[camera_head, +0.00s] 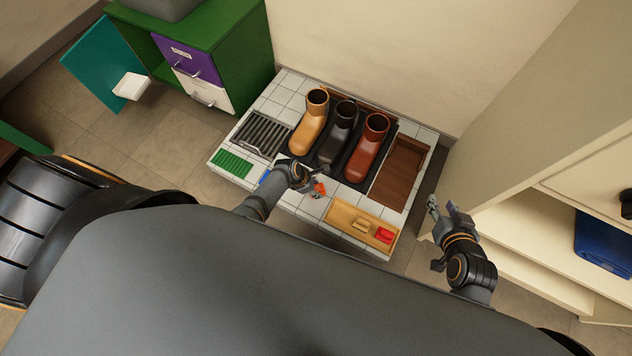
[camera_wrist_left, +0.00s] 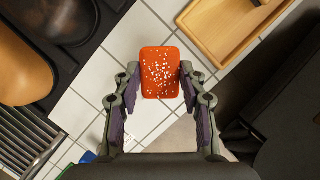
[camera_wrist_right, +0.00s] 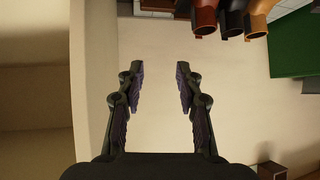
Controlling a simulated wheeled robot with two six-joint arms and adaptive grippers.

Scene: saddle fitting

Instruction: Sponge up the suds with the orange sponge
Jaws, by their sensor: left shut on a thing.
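The orange sponge (camera_wrist_left: 160,72) is a rounded orange-red block with white specks on its face. It sits between the fingertips of my left gripper (camera_wrist_left: 160,88) in the left wrist view. My left gripper is shut on it, above the white tiled top. In the head view the sponge (camera_head: 320,189) shows as a small orange patch beside my left gripper (camera_head: 311,183). My right gripper (camera_head: 443,207) is off the right side of the tiled top. In the right wrist view its fingers (camera_wrist_right: 160,82) are apart with nothing between them. I cannot make out separate suds on the tiles.
Tan (camera_head: 309,125), black (camera_head: 340,135) and red-brown (camera_head: 367,150) boots stand on a dark tray behind my left gripper. A wooden tray (camera_head: 338,222) with a tan and a red block lies at the front right. A metal grate (camera_head: 262,135) and green mat (camera_head: 232,162) lie left.

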